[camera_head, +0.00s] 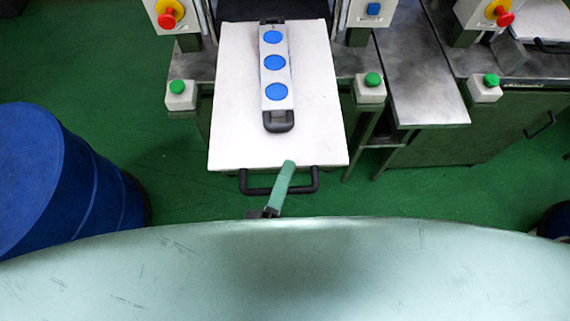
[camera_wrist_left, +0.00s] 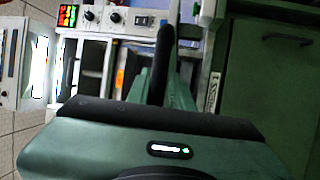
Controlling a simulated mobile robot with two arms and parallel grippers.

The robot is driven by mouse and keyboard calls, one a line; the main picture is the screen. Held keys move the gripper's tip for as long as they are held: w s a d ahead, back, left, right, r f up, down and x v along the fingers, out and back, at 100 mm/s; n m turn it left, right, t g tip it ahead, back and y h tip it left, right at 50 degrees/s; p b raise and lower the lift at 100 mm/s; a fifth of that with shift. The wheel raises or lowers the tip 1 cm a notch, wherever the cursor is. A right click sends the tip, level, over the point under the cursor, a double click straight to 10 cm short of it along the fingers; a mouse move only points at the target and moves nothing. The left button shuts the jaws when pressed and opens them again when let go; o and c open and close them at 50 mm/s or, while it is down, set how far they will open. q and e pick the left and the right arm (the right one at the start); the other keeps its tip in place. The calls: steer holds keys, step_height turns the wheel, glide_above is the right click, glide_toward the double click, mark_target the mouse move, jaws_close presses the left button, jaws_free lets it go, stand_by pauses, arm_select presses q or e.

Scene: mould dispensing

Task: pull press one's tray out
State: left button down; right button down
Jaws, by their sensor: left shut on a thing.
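The press's white tray (camera_head: 235,125) extends out from the press toward me, with a black handle (camera_head: 254,190) on its front edge. A white mould strip with blue round cavities (camera_head: 275,62) and black end grips lies on the tray. My left gripper (camera_head: 284,178) is at the tray handle, shut on its bar; the green finger crosses the bar near its middle. In the left wrist view the dark handle bar (camera_wrist_left: 162,62) runs up from between the fingers. My right gripper is in neither view.
A blue drum (camera_head: 75,185) stands at the left. Green buttons (camera_head: 180,87) flank the tray on the press's front corners. A metal side table (camera_head: 415,75) and a second press are at the right. Green floor is open around the tray's front.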

arm_select(q)
steer(key=shift+w+r, duration=0.1)
steer(key=shift+r, duration=0.4)
steer(key=c, duration=1.4)
jaws_free()
steer(key=shift+f, duration=0.1)
steer(key=shift+f, duration=0.15)
steer(key=shift+s, duration=0.2)
steer(key=b+v, duration=0.2)
steer(key=v, duration=0.5)
steer(key=shift+s, duration=0.3)
steer(key=shift+a+f, duration=0.1)
steer(key=shift+a, duration=0.05)
